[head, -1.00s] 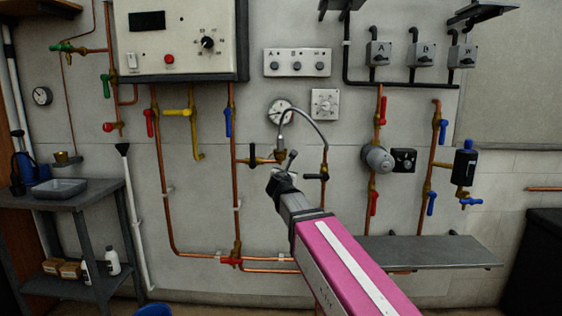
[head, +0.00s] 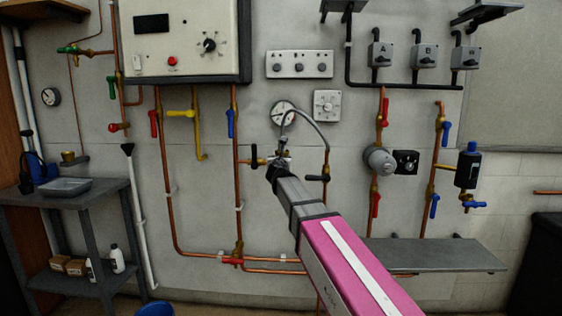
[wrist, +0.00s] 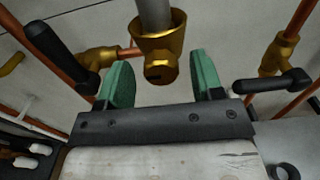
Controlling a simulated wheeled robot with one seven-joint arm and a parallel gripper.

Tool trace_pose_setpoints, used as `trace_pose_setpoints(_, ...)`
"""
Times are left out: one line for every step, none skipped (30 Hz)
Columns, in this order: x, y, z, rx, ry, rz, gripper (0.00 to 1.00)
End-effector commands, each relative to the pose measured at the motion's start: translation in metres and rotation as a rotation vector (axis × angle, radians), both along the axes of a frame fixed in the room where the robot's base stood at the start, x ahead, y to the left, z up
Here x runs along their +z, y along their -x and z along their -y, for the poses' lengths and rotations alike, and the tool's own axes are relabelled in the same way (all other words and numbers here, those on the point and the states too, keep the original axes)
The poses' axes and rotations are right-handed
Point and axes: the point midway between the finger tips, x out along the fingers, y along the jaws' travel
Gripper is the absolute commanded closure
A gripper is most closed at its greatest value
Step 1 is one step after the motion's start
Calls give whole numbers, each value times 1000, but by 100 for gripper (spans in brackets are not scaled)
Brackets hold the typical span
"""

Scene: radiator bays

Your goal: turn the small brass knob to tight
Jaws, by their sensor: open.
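The small brass knob (wrist: 160,72) shows in the wrist view as a short rounded brass end with a dark slot, on the underside of a brass fitting (wrist: 160,45) at the foot of a grey hose. My gripper (wrist: 158,85) is open, with one green finger pad left of the knob and one right of it. Gaps show on both sides, so the pads look clear of the brass. In the head view my gripper (head: 279,165) is at the fitting below the round gauge (head: 283,113) and hides most of the knob.
A black lever handle (wrist: 55,52) stands close left of the fingers, and another black handle (wrist: 272,82) lies close right. Copper pipes (head: 240,200) run up the wall on both sides. A grey shelf (head: 435,256) sticks out lower right.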

Motion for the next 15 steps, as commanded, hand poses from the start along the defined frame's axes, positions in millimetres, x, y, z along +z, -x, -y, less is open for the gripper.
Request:
trace_pose_setpoints(0,-7,0,0,0,0,39)
trace_pose_setpoints(0,-8,0,0,0,0,39)
trace_pose_setpoints(0,-9,0,0,-1,0,39)
trace_pose_setpoints(0,-10,0,0,-1,0,39)
trace_pose_setpoints(0,-10,0,0,-1,0,39)
trace_pose_setpoints(0,-10,0,0,-1,0,39)
trace_pose_setpoints(0,-10,0,0,-1,0,39)
trace_pose_setpoints(0,-10,0,0,-1,0,39)
trace_pose_setpoints(0,-9,0,0,-1,0,39)
trace_pose_setpoints(0,-9,0,0,-1,0,39)
trace_pose_setpoints(0,-9,0,0,-1,0,39)
trace_pose_setpoints(0,-9,0,0,-1,0,52)
trace_pose_setpoints(0,-9,0,0,-1,0,62)
trace_pose_setpoints(0,-9,0,0,-1,0,72)
trace_pose_setpoints(0,-9,0,0,-1,0,85)
